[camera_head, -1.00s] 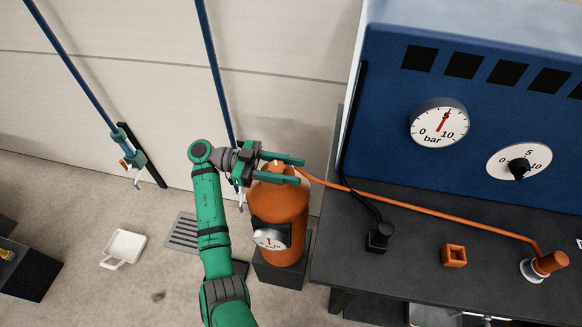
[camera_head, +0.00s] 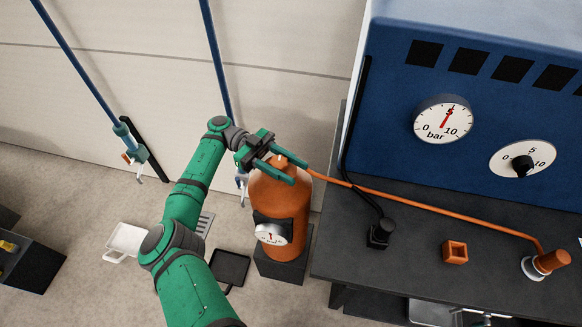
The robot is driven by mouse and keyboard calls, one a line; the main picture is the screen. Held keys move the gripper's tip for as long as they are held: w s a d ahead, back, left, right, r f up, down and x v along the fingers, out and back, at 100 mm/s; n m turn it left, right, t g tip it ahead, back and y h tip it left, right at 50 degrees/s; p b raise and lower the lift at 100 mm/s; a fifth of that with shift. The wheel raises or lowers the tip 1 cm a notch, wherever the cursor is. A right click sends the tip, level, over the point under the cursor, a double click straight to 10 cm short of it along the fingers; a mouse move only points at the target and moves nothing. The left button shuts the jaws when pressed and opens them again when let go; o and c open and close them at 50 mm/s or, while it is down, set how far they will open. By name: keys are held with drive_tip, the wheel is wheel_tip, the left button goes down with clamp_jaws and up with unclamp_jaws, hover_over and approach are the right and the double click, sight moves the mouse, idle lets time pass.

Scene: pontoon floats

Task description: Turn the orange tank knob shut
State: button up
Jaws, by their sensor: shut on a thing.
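The orange tank (camera_head: 279,205) stands upright on a dark block beside the bench. Its orange knob (camera_head: 280,161) shows at the top, between the fingers of my gripper (camera_head: 285,162). My gripper reaches in from the left and is shut on the knob, with one green finger behind it and one in front. The finger in front hides part of the knob and the tank's top. A small round gauge (camera_head: 271,233) is on the tank's front; its marks are too small to read. An orange hose (camera_head: 400,204) runs from near the tank top across the bench.
The dark bench (camera_head: 400,280) stands to the right, carrying a blue panel (camera_head: 390,100) with a bar gauge (camera_head: 443,119) and a dial (camera_head: 522,160). An orange square block (camera_head: 454,252) lies on the bench. A dark tray (camera_head: 229,269) and white pan (camera_head: 124,240) are on the floor.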

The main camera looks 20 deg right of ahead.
drive_tip(key=shift+s+y, duration=0.1)
drive_tip(key=shift+y, duration=0.2)
idle(0.4)
drive_tip(key=o, duration=1)
drive_tip(key=shift+o, duration=0.2)
wheel_tip(320, 180, up, 2)
drive_tip(key=shift+r+m, duration=0.25)
drive_tip(key=shift+m, duration=0.05)
drive_tip(key=s+a+r, duration=0.4)
drive_tip(key=s+r, duration=0.6)
drive_tip(key=s, duration=0.3)
drive_tip(key=shift+s+r, duration=0.2)
drive_tip(key=shift+r, duration=0.05)
drive_tip(key=shift+w+a, duration=0.1)
drive_tip(key=shift+a, duration=0.05)
